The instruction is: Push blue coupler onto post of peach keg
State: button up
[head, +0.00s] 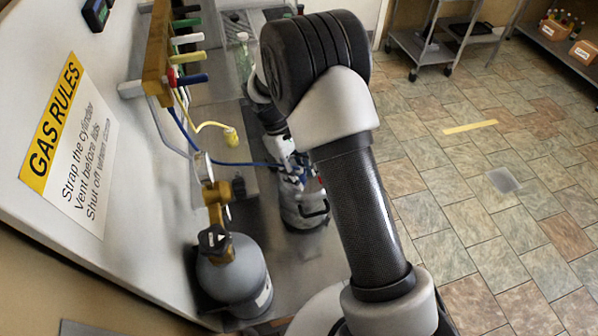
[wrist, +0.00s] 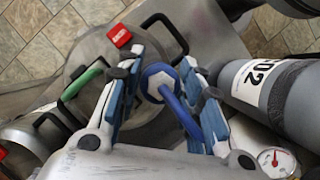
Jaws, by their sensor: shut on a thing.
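The blue coupler (wrist: 160,80) sits between the two fingers of my gripper (wrist: 160,88), which is shut on it; its pale hexagonal end and blue hose show in the wrist view. A silver keg (wrist: 98,48) with black handles lies below and behind the coupler. No peach marking is clear to me, and its post is hidden, so I cannot tell whether the coupler touches it. In the head view my gripper (head: 291,176) is small and partly hidden by my arm, above the silver keg (head: 303,212). The blue hose (head: 240,163) runs from it to the wall.
A grey CO2 cylinder (wrist: 285,88) is close on the right in the wrist view, with a gauge (wrist: 275,160) below. A red block (wrist: 119,36) and green bar (wrist: 84,80) show near the keg.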

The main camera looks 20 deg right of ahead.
jog(key=shift+f, duration=1.55)
dwell(2.5)
jog(key=o, duration=1.2)
jog(key=shift+o, duration=0.4)
jog(key=o, duration=0.6)
jog(key=shift+r+p, duration=2.55)
jog(key=shift+r, duration=1.2)
